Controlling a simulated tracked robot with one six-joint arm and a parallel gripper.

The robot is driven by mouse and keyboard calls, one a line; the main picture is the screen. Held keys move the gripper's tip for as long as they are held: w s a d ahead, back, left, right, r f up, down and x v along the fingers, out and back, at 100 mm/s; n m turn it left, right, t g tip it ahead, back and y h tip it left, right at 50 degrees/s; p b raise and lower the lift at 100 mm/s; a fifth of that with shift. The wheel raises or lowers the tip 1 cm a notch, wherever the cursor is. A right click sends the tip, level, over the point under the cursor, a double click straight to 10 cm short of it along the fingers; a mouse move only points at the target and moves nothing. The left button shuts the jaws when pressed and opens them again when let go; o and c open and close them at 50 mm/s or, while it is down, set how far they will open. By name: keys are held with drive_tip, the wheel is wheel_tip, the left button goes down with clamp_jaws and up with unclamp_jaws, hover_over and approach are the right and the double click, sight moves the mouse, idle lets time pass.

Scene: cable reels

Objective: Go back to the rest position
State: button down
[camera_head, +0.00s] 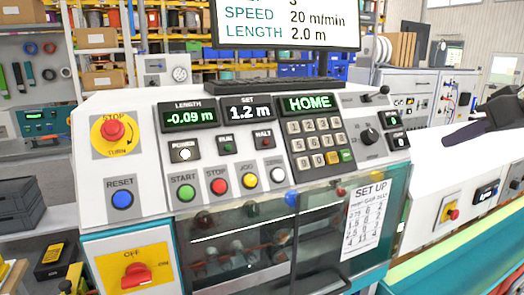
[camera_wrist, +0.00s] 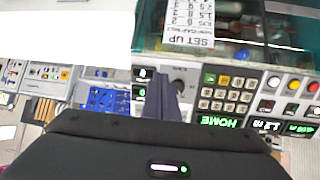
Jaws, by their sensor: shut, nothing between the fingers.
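My gripper (camera_head: 452,137) shows as a dark shape at the right edge of the head view, to the right of the control console (camera_head: 95,185) and apart from its keys. In the wrist view my gripper's fingers (camera_wrist: 166,90) are together, with nothing between them. The wrist view shows the console upside down, with the keypad (camera_wrist: 228,95) and the selector knob (camera_wrist: 181,88) beyond the fingers. The console displays read length -0.09 m (camera_head: 189,116), set 1.2 m (camera_head: 247,112) and HOME (camera_head: 309,103).
A red stop button (camera_head: 114,130) and a row of coloured buttons sit on the console. A set-up sheet (camera_head: 366,216) hangs on the clear guard (camera_head: 240,245). A monitor (camera_head: 285,22) and keyboard (camera_head: 262,86) stand behind. Grey crates (camera_head: 30,200) are at left.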

drive_tip(key=s+a+f+m+g+h, duration=0.15)
drive_tip(key=s+a+f+m, duration=0.3)
drive_tip(key=f, duration=0.55)
drive_tip(key=s+a+f+m+g+h, duration=0.1)
drive_tip(key=s+a+f+m+g, duration=0.25)
drive_tip(key=a+f, duration=0.45)
drive_tip(key=s+a+f+n, duration=0.4)
drive_tip(key=s+a+f, duration=0.8)
drive_tip(key=f, duration=0.1)
drive_tip(key=shift+s+a+n+t, duration=0.15)
drive_tip(key=shift+s+n+t, duration=0.15)
drive_tip(key=shift+s+n, duration=0.1)
